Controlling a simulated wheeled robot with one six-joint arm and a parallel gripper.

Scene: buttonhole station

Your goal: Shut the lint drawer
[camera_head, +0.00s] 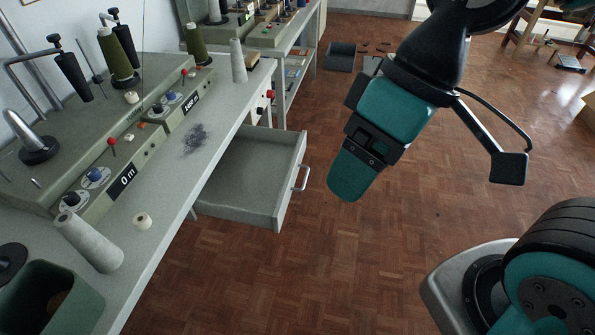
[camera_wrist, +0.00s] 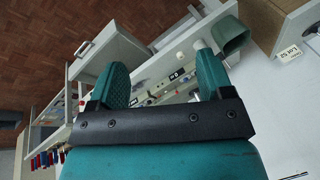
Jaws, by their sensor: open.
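The lint drawer (camera_head: 250,180) is a grey open-topped box pulled well out from under the worktable. Its front panel bears a metal bar handle (camera_head: 302,178), and the part of its inside that I see looks empty. My gripper (camera_head: 350,180) hangs to the right of the drawer front, apart from the handle in the picture. In the wrist view the two teal fingers of my gripper (camera_wrist: 162,78) are spread with nothing between them. The handle (camera_wrist: 83,49) shows there beyond the left finger, which covers part of the drawer.
The worktable (camera_head: 160,215) carries grey machines, thread cones, a dark lint patch (camera_head: 195,138) and a green bin (camera_head: 50,300). A second bench (camera_head: 285,40) stands behind. A dark box (camera_head: 341,56) lies on the floor far back. The parquet floor before the drawer is clear.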

